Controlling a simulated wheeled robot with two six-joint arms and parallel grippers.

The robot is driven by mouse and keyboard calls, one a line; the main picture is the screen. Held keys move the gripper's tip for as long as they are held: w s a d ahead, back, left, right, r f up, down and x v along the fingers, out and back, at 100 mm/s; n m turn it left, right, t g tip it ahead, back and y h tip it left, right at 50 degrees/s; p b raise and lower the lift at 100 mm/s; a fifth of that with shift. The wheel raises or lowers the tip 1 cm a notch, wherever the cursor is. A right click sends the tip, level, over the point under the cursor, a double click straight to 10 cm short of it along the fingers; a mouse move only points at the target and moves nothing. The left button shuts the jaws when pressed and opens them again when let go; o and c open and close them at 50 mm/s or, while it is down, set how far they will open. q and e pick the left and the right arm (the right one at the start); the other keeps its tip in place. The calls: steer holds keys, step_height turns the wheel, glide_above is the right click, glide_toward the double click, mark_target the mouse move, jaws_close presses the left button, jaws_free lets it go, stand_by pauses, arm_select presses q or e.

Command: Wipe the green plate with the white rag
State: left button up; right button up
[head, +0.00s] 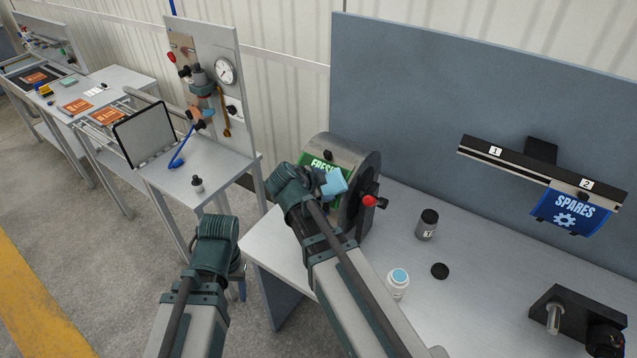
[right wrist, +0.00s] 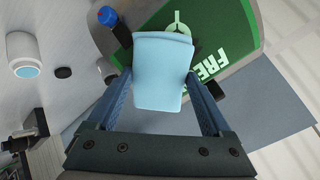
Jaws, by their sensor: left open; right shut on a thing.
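The green plate (head: 322,166) with white lettering is on the curved face of a grey drum-shaped machine. It also shows in the right wrist view (right wrist: 222,58), partly covered by the rag. The rag looks pale blue rather than white (head: 334,182). My right gripper (right wrist: 162,84) is shut on the rag (right wrist: 160,68), one finger on each side. The rag is in front of the plate; I cannot tell whether it touches. My right forearm hides part of the machine in the head view. My left gripper (head: 238,284) is open and empty, low left of the bench, mostly hidden by its wrist.
The machine (head: 350,155) has a red knob (head: 369,201) on its right. A dark-lidded jar (head: 427,225), a black lid (head: 439,271) and a white bottle (head: 398,284) stand on the bench. A blue SPARES pouch (head: 569,212) hangs from a rail. A black fixture (head: 575,318) is at front right.

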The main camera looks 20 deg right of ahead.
steer(key=shift+s+d, duration=0.35)
steer(key=shift+s, duration=0.1)
steer(key=shift+w+a, duration=0.45)
steer(key=shift+w, duration=0.2)
steer(key=shift+w+a, duration=0.45)
steer(key=shift+w, duration=0.2)
steer(key=shift+w+a, duration=0.2)
steer(key=shift+w, duration=0.1)
steer(key=shift+w+a, duration=1.2)
steer(key=shift+w, duration=0.2)
